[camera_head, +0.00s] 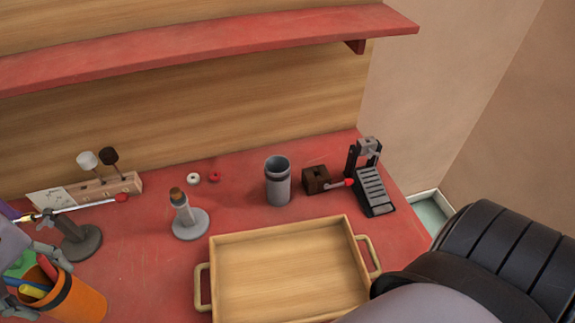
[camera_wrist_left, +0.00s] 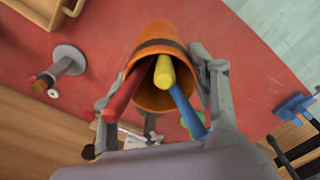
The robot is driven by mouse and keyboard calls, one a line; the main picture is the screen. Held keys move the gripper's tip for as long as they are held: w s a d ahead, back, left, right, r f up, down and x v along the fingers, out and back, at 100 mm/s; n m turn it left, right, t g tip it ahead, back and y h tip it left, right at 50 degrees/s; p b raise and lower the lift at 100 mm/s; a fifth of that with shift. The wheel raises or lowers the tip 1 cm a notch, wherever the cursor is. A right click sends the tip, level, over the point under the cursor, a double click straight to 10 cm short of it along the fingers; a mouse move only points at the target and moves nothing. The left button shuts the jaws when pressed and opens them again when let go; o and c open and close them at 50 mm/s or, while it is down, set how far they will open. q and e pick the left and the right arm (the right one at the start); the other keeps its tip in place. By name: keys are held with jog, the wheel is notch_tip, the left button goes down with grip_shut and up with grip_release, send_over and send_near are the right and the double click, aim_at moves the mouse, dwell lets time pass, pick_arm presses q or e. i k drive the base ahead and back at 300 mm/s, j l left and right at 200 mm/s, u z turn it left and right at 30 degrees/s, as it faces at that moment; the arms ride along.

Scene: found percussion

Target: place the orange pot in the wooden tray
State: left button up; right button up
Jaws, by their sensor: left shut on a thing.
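The orange pot (camera_head: 78,298) has a dark band and holds red, yellow and blue sticks and something green. It is at the lower left in the head view, left of the tray and apart from it. My left gripper (camera_head: 32,268) is shut on the pot. In the left wrist view its fingers (camera_wrist_left: 158,85) lie on both sides of the orange pot (camera_wrist_left: 160,36). The wooden tray (camera_head: 213,275) is empty, with a handle at each end, at the front middle of the red table. I cannot tell whether the pot touches the table. My right gripper is not in view.
A grey cup (camera_head: 278,184), a brown box with a red-tipped handle (camera_head: 316,180) and a black pedal (camera_head: 372,190) stand behind the tray. A mallet rack (camera_head: 105,188) is at back left. My dark arm part fills the lower right.

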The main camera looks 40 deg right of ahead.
aim_at(289, 276)
jog(key=j+z, duration=0.1)
jog(key=z, duration=0.35)
jog(key=k+j+z, duration=0.1)
jog(key=z, duration=0.35)
jog(key=k+z, duration=0.1)
jog(key=z, duration=0.35)
jog(key=k+j+z, duration=0.1)
jog(key=z, duration=0.35)
